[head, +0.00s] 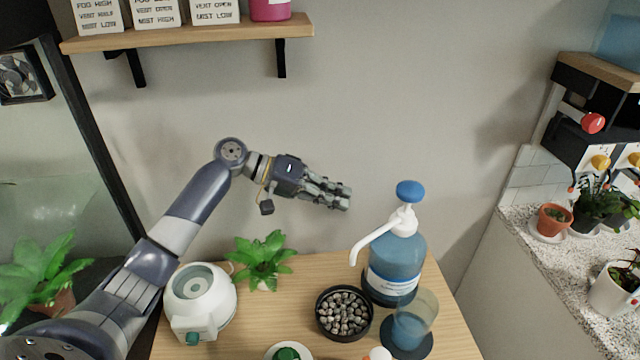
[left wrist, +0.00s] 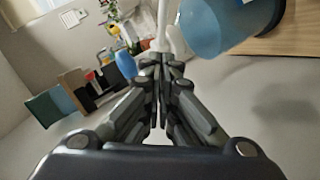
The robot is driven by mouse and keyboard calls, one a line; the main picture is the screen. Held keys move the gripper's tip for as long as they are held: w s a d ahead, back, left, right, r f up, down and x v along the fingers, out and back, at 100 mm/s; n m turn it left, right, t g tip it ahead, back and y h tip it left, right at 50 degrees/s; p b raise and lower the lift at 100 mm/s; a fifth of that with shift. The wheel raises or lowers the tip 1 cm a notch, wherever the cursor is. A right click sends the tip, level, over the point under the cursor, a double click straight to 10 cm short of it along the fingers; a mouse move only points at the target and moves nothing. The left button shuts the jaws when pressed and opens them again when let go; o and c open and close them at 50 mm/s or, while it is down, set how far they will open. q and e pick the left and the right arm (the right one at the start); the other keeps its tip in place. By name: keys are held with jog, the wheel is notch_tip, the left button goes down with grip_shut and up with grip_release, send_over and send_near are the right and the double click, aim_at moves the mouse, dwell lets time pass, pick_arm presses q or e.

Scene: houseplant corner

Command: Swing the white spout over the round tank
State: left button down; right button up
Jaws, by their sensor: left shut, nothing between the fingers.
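The white spout (head: 375,237) belongs to the pump of a blue bottle (head: 402,255) with a blue knob (head: 410,192) on top. The spout points left and bends down, its tip clear of the round tank. The round tank (head: 226,318) is white, with a round opening on top, and stands at the table's left. My left gripper (head: 345,200) is shut and empty, left of the pump head in the head view. In the left wrist view the spout (left wrist: 161,25) lies just beyond the closed fingertips, with the bottle (left wrist: 215,28) to its right; contact cannot be told. My right gripper is out of view.
A bowl of pebbles (head: 343,332) and a clear cup (head: 425,308) of blue liquid stand before the bottle. A small green plant (head: 262,258) is behind the tank. A shelf (head: 190,36) hangs above. A speckled counter (head: 560,270) with pots is at right.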

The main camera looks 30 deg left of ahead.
pick_arm(q)
jog(key=d+f+p, duration=0.2)
jog(key=d+f, duration=0.1)
jog(key=d, duration=0.2)
jog(key=shift+d+f+p, duration=0.3)
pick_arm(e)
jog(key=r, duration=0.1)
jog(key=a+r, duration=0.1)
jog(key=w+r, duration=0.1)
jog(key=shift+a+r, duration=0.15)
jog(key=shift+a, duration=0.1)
